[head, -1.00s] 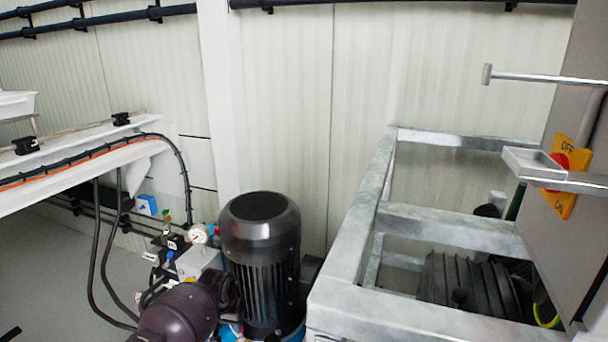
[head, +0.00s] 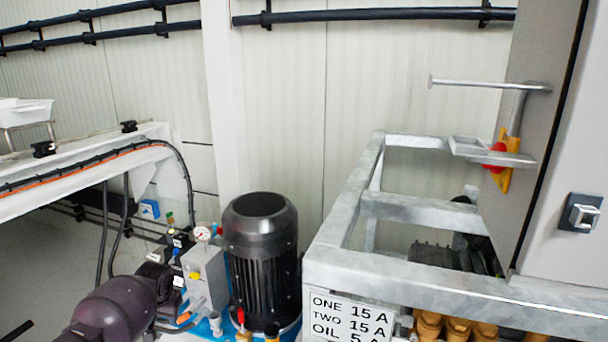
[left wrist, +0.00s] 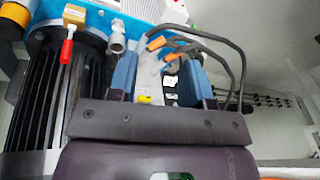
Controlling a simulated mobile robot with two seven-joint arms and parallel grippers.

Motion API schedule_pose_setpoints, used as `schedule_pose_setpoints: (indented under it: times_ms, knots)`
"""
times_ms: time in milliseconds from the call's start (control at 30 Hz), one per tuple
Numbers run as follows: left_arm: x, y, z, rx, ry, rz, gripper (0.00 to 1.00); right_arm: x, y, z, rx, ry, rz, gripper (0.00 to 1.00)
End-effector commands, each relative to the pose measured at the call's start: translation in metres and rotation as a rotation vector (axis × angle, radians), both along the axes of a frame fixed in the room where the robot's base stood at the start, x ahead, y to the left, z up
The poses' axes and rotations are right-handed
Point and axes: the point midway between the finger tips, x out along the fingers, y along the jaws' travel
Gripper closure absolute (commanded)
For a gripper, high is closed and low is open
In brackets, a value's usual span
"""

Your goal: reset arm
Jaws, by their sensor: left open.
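My left gripper (head: 160,280) shows at the lower left of the head view, at the end of my dark purple arm. It is in front of the grey valve block (head: 206,272) and left of the black motor (head: 260,250). In the left wrist view my left gripper (left wrist: 157,76) has its two blue-grey fingers apart. No held object shows between them; the grey block and orange parts there appear to lie beyond. The exact fingertips are hard to make out in the head view. My right gripper is in neither view.
A galvanised frame (head: 345,262) with a rating sign (head: 350,318) stands at the right. Beside it is a grey cabinet (head: 565,150) with a red and yellow switch (head: 499,160). A white beam (head: 80,175) carries cables at the left. Black hoses (head: 104,230) hang below it.

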Motion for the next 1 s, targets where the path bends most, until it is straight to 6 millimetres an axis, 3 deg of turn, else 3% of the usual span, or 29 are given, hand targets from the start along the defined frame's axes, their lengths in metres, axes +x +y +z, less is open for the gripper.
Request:
schedule_pose_setpoints:
  times_ms: [100, 467, 567, 800, 1000]
  knots:
    - [0.001, 0.036, 0.013, 0.035, -0.012, 0.032, 0.55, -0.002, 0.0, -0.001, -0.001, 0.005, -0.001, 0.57]
    - [-0.053, 0.039, -0.052, 0.059, -0.049, -0.061, 0.55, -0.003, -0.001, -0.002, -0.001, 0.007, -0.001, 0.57]
    - [-0.077, 0.039, -0.073, 0.065, -0.067, -0.096, 0.55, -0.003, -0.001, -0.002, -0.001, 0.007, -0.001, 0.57]
    - [-0.153, 0.039, -0.118, 0.076, -0.126, -0.192, 0.55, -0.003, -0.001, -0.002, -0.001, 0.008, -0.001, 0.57]
    - [-0.222, 0.036, -0.139, 0.077, -0.182, -0.271, 0.55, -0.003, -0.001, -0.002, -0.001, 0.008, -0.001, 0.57]
